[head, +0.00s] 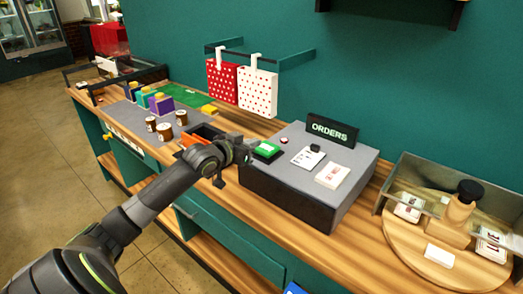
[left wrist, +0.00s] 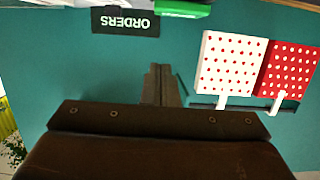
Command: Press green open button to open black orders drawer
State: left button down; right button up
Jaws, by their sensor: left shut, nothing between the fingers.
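The orders box (head: 290,150) has a grey top and a black drawer front (head: 283,200) that looks flush with the box. The green button (head: 267,149) sits on a dark base at the left of the box top. It also seems to show as a green piece at the top edge of the left wrist view (left wrist: 184,8). My left gripper (head: 245,152) is shut and empty, just left of the green button. I cannot tell whether it touches it. Its closed fingers also show in the left wrist view (left wrist: 162,85). My right gripper is not in view.
An ORDERS sign (head: 332,130), a small red button (head: 284,140) and white cards (head: 332,175) are on the box. Dotted red (head: 222,82) and white (head: 257,92) bags hang behind. A round wooden board (head: 400,245) is at right. Brown jars (head: 165,131) stand left.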

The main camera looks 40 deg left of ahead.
aim_at(266, 149)
pick_arm(q)
jog(key=x, duration=0.4)
jog(key=shift+p, duration=0.4)
jog(key=f, duration=0.2)
jog(key=f+p, duration=0.1)
jog(key=shift+w+f, duration=0.15)
jog(key=shift+w, duration=0.1)
jog(key=shift+s+f, duration=0.1)
jog(key=shift+f, duration=0.35)
